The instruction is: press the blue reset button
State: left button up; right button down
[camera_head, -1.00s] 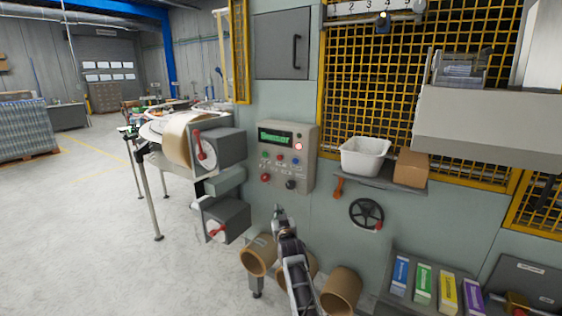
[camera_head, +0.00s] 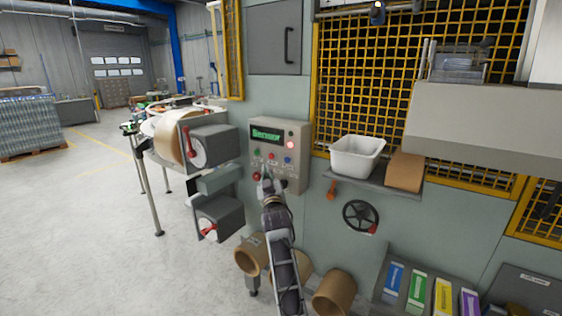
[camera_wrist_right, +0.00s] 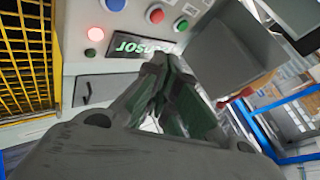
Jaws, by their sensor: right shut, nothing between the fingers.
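The control panel (camera_head: 299,133) is a beige box on the machine's wall, with a lit green display and a glowing red lamp. The blue button (camera_head: 286,160) sits below the display, right of a red button. In the right wrist view the panel appears upside down, and the blue button (camera_wrist_right: 113,4) is cut by the top edge. My right gripper (camera_head: 267,178) is shut and empty, in front of the panel's lower part, below and left of the blue button. Its closed fingers (camera_wrist_right: 168,72) cover part of the display in the wrist view. My left gripper is out of view.
A white bin (camera_head: 357,156) and a cardboard box (camera_head: 404,171) stand on a shelf to the right. A handwheel (camera_head: 360,216) is below it. Grey roller units (camera_head: 214,146) stick out left of the panel. Cardboard tubes (camera_head: 334,293) are below.

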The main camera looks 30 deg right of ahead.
aim_at(287, 160)
jog(key=shift+s+r+n+h, duration=0.1)
jog(key=shift+r+n+h, duration=0.2)
jog(key=shift+r+n, duration=0.4)
dwell(0.4)
jog(key=shift+d, duration=0.1)
jog(key=shift+w+d+p, duration=0.1)
jog(key=shift+w+d, duration=0.5)
jog(key=shift+d, duration=0.7)
jog(key=shift+w+d+p, duration=0.1)
jog(key=shift+w+d, duration=0.45)
jog(key=shift+d, duration=0.75)
jog(key=shift+w+d+p, duration=0.1)
jog(key=shift+w+d, duration=0.5)
jog(key=shift+d, duration=0.7)
jog(key=shift+w+d, duration=0.35)
jog(key=shift+d, duration=0.45)
jog(key=shift+s+a, duration=0.1)
jog(key=shift+a, duration=0.05)
dwell(0.4)
jog(key=shift+s+a, duration=0.25)
jog(key=shift+a, duration=0.4)
